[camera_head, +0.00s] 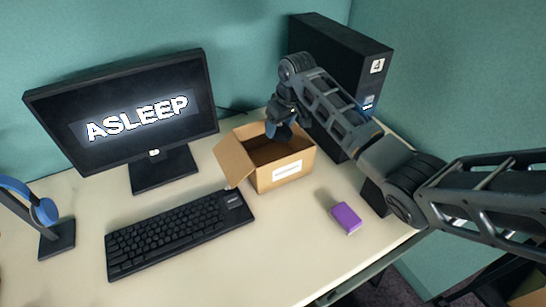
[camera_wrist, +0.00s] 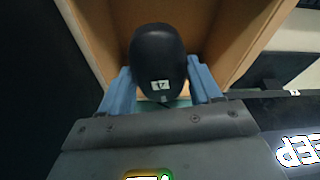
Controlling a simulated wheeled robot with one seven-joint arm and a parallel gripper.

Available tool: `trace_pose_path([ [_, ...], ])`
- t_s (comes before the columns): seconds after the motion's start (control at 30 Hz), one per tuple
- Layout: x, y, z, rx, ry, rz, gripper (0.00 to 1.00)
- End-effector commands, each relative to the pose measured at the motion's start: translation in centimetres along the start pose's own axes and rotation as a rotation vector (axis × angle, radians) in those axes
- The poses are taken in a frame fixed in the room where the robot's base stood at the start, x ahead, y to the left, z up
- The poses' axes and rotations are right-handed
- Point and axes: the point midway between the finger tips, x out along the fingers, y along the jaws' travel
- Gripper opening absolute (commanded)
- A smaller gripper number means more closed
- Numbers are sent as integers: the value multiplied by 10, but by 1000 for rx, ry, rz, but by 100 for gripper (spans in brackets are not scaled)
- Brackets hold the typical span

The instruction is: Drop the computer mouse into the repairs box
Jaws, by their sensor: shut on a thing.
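The computer mouse (camera_wrist: 157,60) is black with a small white label. My gripper (camera_wrist: 160,90) is shut on it, with a blue finger on each side. In the head view my gripper (camera_head: 280,128) is over the back part of an open cardboard box (camera_head: 286,172) with a white label on its front, its print too small to read. In the wrist view the box walls (camera_wrist: 92,35) lie beyond the mouse. In the head view the mouse is hard to make out between the fingers. I cannot tell how far the mouse is above the box floor.
A monitor (camera_head: 128,112) reading "ASLEEP" stands left of the box, and a black computer tower (camera_head: 335,55) stands behind it to the right. A keyboard (camera_head: 178,232), a purple block (camera_head: 346,218) and a headphone stand (camera_head: 57,240) are on the desk (camera_head: 270,250). The desk front is clear.

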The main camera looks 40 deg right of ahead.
Motion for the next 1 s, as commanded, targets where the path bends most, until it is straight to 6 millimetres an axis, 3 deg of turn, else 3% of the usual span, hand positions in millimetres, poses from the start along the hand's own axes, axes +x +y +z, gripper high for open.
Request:
trace_pose_path([
  [0.03,11,1,3,0,1,1,32],
  [0.13,18,1,4,0,1,1,32],
  [0.5,19,0,5,0,1,0,32],
  [0.53,19,0,5,1,1,0,66],
  [0.8,19,0,5,1,1,0,92],
  [1.0,20,0,5,1,0,0,93],
])
